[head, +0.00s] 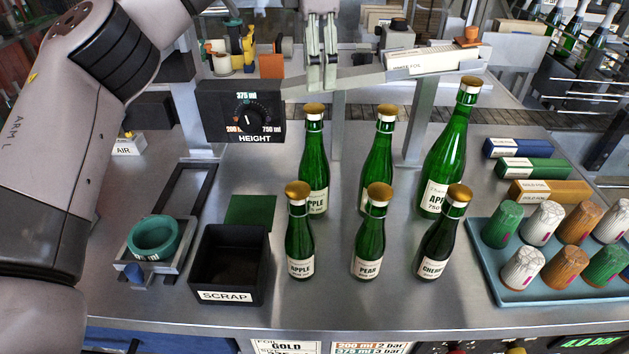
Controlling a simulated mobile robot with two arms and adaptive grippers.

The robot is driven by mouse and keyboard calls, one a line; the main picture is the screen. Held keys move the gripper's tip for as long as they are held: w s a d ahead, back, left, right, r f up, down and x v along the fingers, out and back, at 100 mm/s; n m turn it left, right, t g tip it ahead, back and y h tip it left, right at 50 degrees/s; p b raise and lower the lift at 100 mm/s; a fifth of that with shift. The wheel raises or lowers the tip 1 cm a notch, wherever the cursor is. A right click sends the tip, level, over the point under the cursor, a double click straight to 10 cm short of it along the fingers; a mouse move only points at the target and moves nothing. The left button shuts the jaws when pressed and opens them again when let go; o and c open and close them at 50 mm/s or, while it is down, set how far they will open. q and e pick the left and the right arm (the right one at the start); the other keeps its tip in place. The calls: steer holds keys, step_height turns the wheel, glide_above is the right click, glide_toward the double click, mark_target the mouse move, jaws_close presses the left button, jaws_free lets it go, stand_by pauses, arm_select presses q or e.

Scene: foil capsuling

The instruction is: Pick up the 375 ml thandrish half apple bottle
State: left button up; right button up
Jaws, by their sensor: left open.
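A mid-sized green bottle with a gold cap (315,155) stands upright at the back left of the bottle group. Its label reads "PPLE", partly hidden by the small apple bottle (299,240) in front; the volume print is too small to read for sure. Another mid-sized green bottle (377,150) stands to its right, its label mostly hidden. My left gripper (321,80) points down at the top centre, open and empty, its fingertips a little above and behind the back-left bottle's cap and apart from it. My right gripper is not in view.
A taller apple bottle (447,150) stands back right; small pear (369,240) and cherry (440,240) bottles stand in front. A black scrap bin (230,296) is left, a blue tray (540,295) of foil capsules right. The height dial box (240,112) is behind.

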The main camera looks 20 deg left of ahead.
mark_target(314, 138)
arm_select(q)
step_height(314, 138, down, 9)
steer(key=shift+p, duration=0.6)
steer(key=shift+s+f+p, duration=0.1)
steer(key=shift+f+p, duration=0.2)
steer(key=shift+f, duration=0.15)
steer(key=f, duration=0.2)
steer(key=f+p, duration=0.1)
steer(key=shift+w+a+f+p, duration=0.15)
steer(key=shift+w+f+p, duration=0.05)
steer(key=shift+f+p, duration=0.15)
steer(key=shift+f, duration=0.45)
steer(key=c, duration=0.7)
jaws_close()
